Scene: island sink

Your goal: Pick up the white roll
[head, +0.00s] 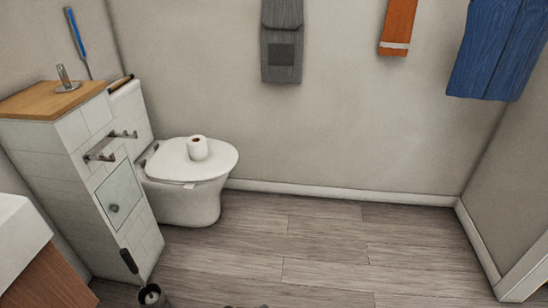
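The white roll (198,148) stands upright on the closed lid of the white toilet (190,205), with the dark hole of its core facing up. It sits near the middle of the lid, and nothing touches it from the sides. Neither of my grippers shows in the head view, so I cannot see whether they are open or shut.
A white tiled cabinet (85,190) with a wooden top (50,100) stands left of the toilet. A metal holder (110,147) juts from it. A dark round container (150,296) stands at its foot. Towels hang on the back wall. The wooden floor (330,250) right of the toilet is clear.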

